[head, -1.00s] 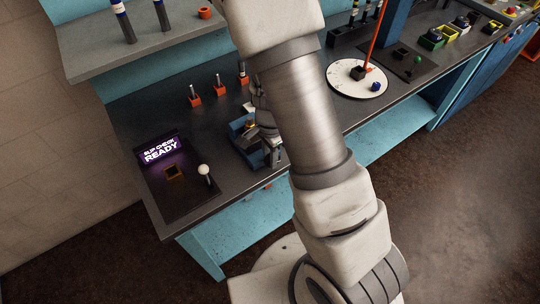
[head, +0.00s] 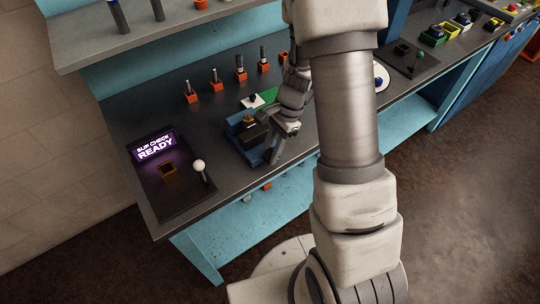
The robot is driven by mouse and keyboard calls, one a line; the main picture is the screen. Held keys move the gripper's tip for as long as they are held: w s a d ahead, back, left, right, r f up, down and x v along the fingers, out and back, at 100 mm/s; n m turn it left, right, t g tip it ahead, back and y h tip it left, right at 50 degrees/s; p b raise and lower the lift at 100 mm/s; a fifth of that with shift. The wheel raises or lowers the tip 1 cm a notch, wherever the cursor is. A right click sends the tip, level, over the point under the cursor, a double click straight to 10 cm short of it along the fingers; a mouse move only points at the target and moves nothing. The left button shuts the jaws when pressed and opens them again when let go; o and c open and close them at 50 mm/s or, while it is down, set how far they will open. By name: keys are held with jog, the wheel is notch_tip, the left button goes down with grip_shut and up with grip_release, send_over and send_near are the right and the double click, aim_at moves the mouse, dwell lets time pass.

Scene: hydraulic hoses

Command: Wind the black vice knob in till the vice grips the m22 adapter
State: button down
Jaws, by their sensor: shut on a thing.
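The blue vice (head: 234,142) sits near the front edge of the dark bench in the head view. A small brass-coloured piece, apparently the m22 adapter (head: 249,119), stands upright at its jaws. I cannot tell whether the jaws touch it. My gripper (head: 271,153) is at the right front side of the vice, with its fingers low and closed at the knob end. The black vice knob is hidden between and behind the fingers.
A panel (head: 158,148) reading "SLIP CHECK READY" and a white-balled lever (head: 199,166) stand left of the vice. Several orange holders (head: 216,86) with upright fittings line the back. A grey shelf (head: 150,35) overhangs the back left.

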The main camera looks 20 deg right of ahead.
jog(key=shift+w+d+g+y+b, duration=0.1)
jog(key=shift+d+g+y+b, duration=0.2)
jog(key=shift+y, duration=0.6)
jog(key=shift+w+d+g+y+b, duration=0.1)
jog(key=shift+g+y+b, duration=0.3)
jog(key=shift+y, duration=0.5)
jog(key=c, duration=0.7)
grip_release()
jog(key=shift+o, duration=0.2)
jog(key=v, duration=1.7)
jog(key=shift+d, duration=0.3)
jog(key=shift+s, duration=0.15)
